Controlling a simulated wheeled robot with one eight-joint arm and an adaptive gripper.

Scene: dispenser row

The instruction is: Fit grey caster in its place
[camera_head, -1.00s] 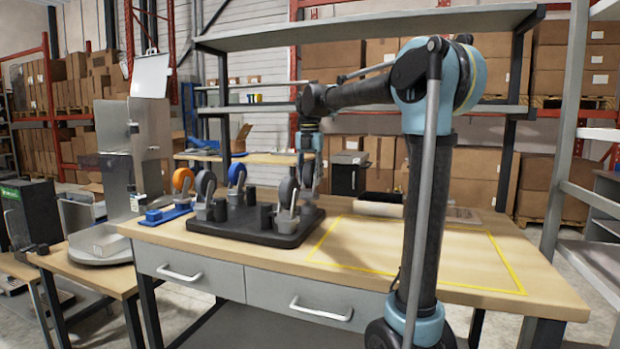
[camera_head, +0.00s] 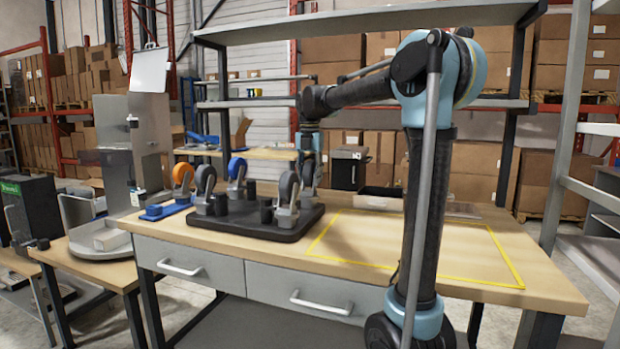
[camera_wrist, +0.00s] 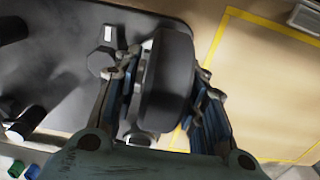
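A grey caster with a dark wheel (camera_wrist: 166,80) sits between the two fingers of my gripper (camera_wrist: 165,95) in the wrist view. The fingers lie close along both sides of it, and the gripper looks shut on it. In the head view my gripper (camera_head: 310,165) points down at the back right of the black tray (camera_head: 240,230), partly behind another caster with a dark wheel (camera_head: 287,188). The held caster's lower end is hidden, so I cannot tell whether it touches the tray. A grey-wheeled caster (camera_head: 205,180) and a blue-wheeled caster (camera_head: 237,170) stand upright on the tray.
An orange-wheeled caster (camera_head: 182,175) stands at a blue base (camera_head: 165,210) left of the tray. Short dark posts (camera_head: 267,211) rise from the tray. The yellow-outlined area (camera_head: 420,245) on the table is clear. An open bin (camera_head: 380,197) stands behind it.

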